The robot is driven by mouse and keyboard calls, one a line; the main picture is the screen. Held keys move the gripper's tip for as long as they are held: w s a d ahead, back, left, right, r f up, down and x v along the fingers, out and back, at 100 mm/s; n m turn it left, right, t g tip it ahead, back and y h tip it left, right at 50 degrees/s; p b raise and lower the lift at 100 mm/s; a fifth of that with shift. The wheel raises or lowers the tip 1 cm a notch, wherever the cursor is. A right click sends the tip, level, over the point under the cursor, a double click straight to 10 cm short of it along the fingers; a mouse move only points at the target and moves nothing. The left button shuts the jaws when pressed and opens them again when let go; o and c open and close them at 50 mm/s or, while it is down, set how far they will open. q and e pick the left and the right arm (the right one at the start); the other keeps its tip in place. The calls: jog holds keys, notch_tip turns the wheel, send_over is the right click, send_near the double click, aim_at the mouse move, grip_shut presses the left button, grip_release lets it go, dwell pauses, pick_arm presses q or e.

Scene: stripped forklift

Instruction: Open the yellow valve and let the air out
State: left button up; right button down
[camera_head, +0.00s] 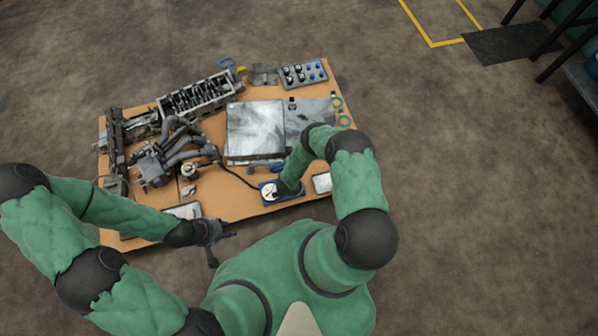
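A round white dial (269,190) on a blue base sits near the table's front edge, with a dark hose running to it from the left. I cannot make out a yellow valve clearly; the area beside the dial is partly covered by my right arm. My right gripper (287,188) is down at the right side of the dial, dark and mostly hidden, so its fingers and any contact do not show. My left gripper (221,248) is in front of the table's front edge, fingers spread and empty, apart from the dial.
The wooden table (240,208) carries an engine block (199,95), grey pipes (180,146), a large metal plate (254,130), and a tray of knobs (303,74) at the back right. A small white-topped item (322,183) lies right of my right gripper. The floor (470,200) at the right is clear.

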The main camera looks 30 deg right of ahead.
jog(key=shift+n, duration=0.5)
jog(key=n, duration=0.1)
jog(key=n+t, duration=0.1)
jog(key=n, duration=0.1)
jog(key=n+y, duration=0.1)
jog(key=shift+s+d+n+t, duration=0.1)
jog(key=shift+d+n+t, duration=0.15)
jog(key=shift+n+t, duration=0.05)
jog(key=n+y, duration=0.1)
jog(key=n, duration=0.1)
jog(key=n+t, duration=0.1)
jog(key=n, duration=0.1)
jog(key=shift+d+n+y, duration=0.1)
jog(key=shift+n+y, duration=0.3)
jog(key=c, duration=1.2)
grip_release()
jog(key=shift+r, duration=0.1)
jog(key=shift+v, duration=5.9)
